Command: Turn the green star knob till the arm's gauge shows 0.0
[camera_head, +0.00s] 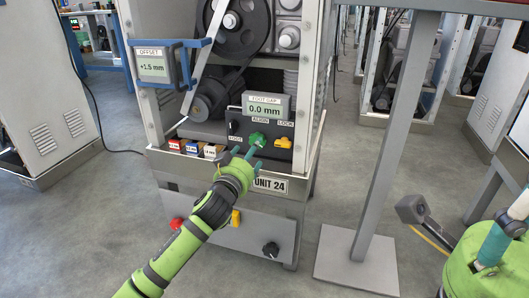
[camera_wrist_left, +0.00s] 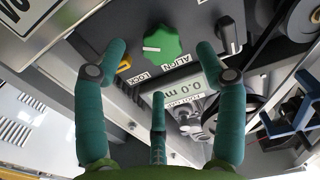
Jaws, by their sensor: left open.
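The green star knob (camera_head: 257,139) sits on the dark panel of Unit 24 under the label ALIGN; a white mark shows on its face in the left wrist view (camera_wrist_left: 163,45). My left gripper (camera_head: 249,153) is open just in front of the knob, with its teal fingers (camera_wrist_left: 161,54) spread to either side of it and no clear contact. A display labelled OFFSET (camera_head: 152,66), on the blue bracket at the left, reads +1.5 mm. Another display labelled FOOT GAP (camera_head: 265,107), above the knob, reads 0.0 mm.
A yellow LOCK lever (camera_head: 283,142) is right of the knob, and a black FOOT knob (camera_head: 233,127) is left of it. Small labelled boxes (camera_head: 192,149) stand on the ledge at the left. A grey post (camera_head: 387,140) stands at the right; open floor lies around the unit.

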